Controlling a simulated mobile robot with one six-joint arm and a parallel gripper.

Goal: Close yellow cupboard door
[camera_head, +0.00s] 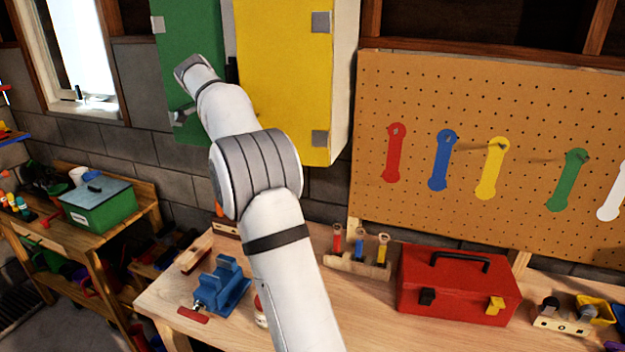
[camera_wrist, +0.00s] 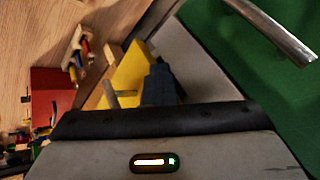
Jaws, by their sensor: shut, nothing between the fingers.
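The yellow cupboard door (camera_head: 285,80) is the right-hand door of a wall cupboard in the head view. In the head view my wrist is in front of the green and yellow doors.
The green cupboard door (camera_head: 190,45) is left of the yellow one; its metal handle (camera_wrist: 275,30) is close to my gripper. Below are a wooden bench with a blue vise (camera_head: 222,287) and a red toolbox (camera_head: 455,285). A pegboard (camera_head: 480,95) hangs at right.

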